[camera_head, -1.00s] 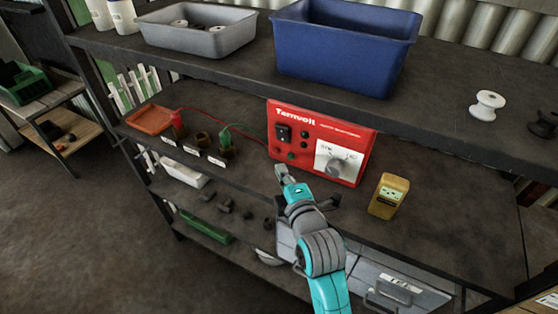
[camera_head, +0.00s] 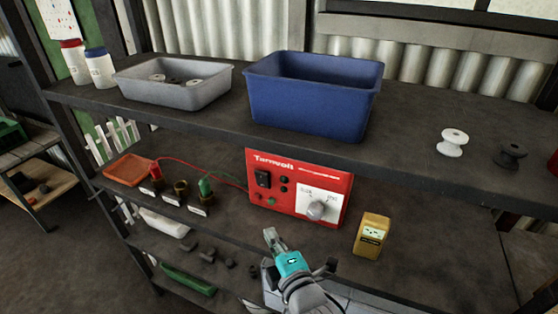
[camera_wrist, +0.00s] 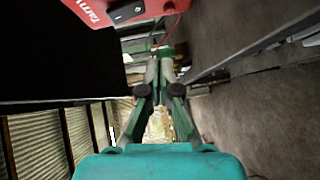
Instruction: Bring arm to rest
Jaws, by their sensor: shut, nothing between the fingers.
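My gripper (camera_head: 269,236) is shut and empty, in front of the middle shelf at the lower centre of the head view. It is just below and left of the red Tarmvolt unit (camera_head: 297,190), apart from it as far as I can tell. In the wrist view, the fingers of my gripper (camera_wrist: 160,62) meet at their tips with nothing seen between them. A corner of the red unit (camera_wrist: 118,10) shows at the top left there. The rest of my arm runs out of the bottom of the head view.
A blue bin (camera_head: 312,108), a grey tray (camera_head: 172,97), a white spool (camera_head: 453,142) and a dark spool (camera_head: 509,154) stand on the upper shelf. A yellow meter (camera_head: 371,236) stands right of the red unit. Wired terminals (camera_head: 181,189) and an orange tray (camera_head: 130,169) are to the left.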

